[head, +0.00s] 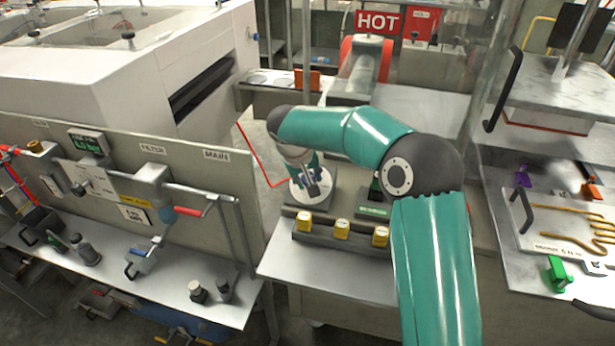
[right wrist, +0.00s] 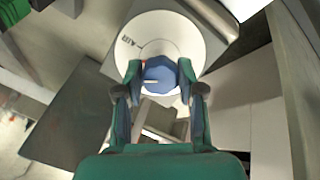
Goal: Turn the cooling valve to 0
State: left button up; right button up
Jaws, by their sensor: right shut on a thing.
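A round white dial plate (head: 322,190) stands on a grey box on the middle bench, partly hidden by my right gripper (head: 306,176). In the right wrist view, the dial plate (right wrist: 190,30) carries dark lettering that seems to read "AIR" and a short dark mark. A blue knob (right wrist: 160,72) with a pale line sits at its centre. My right gripper (right wrist: 160,80) is shut on the knob, one finger on each side. I cannot read a 0 mark or tell which setting the knob points to. My left gripper is out of view.
Several yellow blocks (head: 342,229) line a rail in front of the dial. A box with a green label (head: 374,211) stands right of it. A panel marked FILTER and MAIN (head: 215,175) with pipes is at the left. A red HOT sign (head: 383,22) hangs behind.

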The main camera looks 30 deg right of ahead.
jog(key=n, duration=0.5)
jog(key=shift+a+n+h, duration=0.15)
jog(key=shift+n+h, duration=0.15)
jog(key=shift+h, duration=0.1)
jog(key=n+p, duration=0.1)
jog(key=n, duration=0.3)
jog(key=shift+n+h, duration=0.3)
jog(key=shift+n, duration=0.1)
jog(key=o, duration=1.2)
jog(key=shift+c, duration=0.2)
jog(key=v, duration=1.2)
jog(key=shift+s+f, duration=0.1)
